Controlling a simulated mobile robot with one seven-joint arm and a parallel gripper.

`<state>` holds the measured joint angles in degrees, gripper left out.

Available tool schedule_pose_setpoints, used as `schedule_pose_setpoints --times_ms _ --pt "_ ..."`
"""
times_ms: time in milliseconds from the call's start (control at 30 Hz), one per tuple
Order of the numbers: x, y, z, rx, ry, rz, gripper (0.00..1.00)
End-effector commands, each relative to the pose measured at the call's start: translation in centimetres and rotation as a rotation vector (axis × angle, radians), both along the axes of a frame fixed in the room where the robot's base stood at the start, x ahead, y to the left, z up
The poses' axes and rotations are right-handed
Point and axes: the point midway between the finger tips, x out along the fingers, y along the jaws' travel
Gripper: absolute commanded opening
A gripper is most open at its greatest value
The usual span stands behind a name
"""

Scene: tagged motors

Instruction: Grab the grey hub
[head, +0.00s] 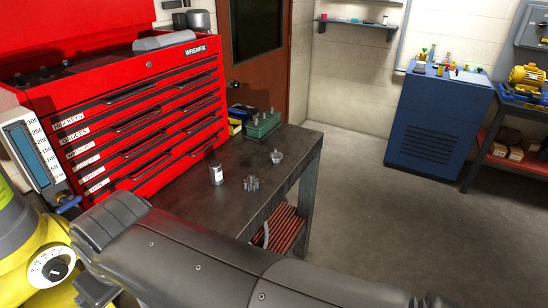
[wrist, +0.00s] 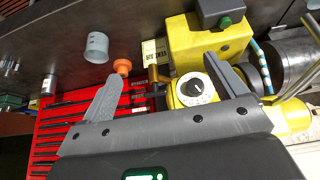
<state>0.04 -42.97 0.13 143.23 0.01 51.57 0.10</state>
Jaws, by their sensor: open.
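Two small grey metal parts stand on the dark workbench (head: 188,200) in the head view. One is a flanged part with a raised centre (head: 276,157), near the bench's far right edge. The other is a part with several upright prongs (head: 251,183), closer to me. I cannot tell for certain which is the grey hub. My gripper (wrist: 165,64) shows in the wrist view with its fingers wide apart and nothing held. It is away from both parts, and neither can be made out in the wrist view.
A pale can (head: 216,174) stands left of the parts. A green block with pegs (head: 262,124) sits behind them, and a red tool chest (head: 140,115) at left. The wrist view shows a yellow device with a dial (wrist: 196,90), an orange piece (wrist: 122,67) and a grey cup (wrist: 95,47).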

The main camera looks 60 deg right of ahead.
Motion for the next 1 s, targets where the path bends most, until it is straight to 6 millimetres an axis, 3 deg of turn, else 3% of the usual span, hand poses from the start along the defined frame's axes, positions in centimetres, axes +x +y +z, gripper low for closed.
schedule_pose_setpoints --times_ms 433,633,833,1000 --pt "0.0 0.0 0.0 0.001 0.000 0.000 0.90" --pt "0.0 0.0 0.0 0.001 0.000 0.000 0.74" --pt "0.0 0.0 0.0 0.001 0.000 0.000 0.74" --pt "1.3 -2.4 0.5 0.078 0.010 -0.103 0.74"
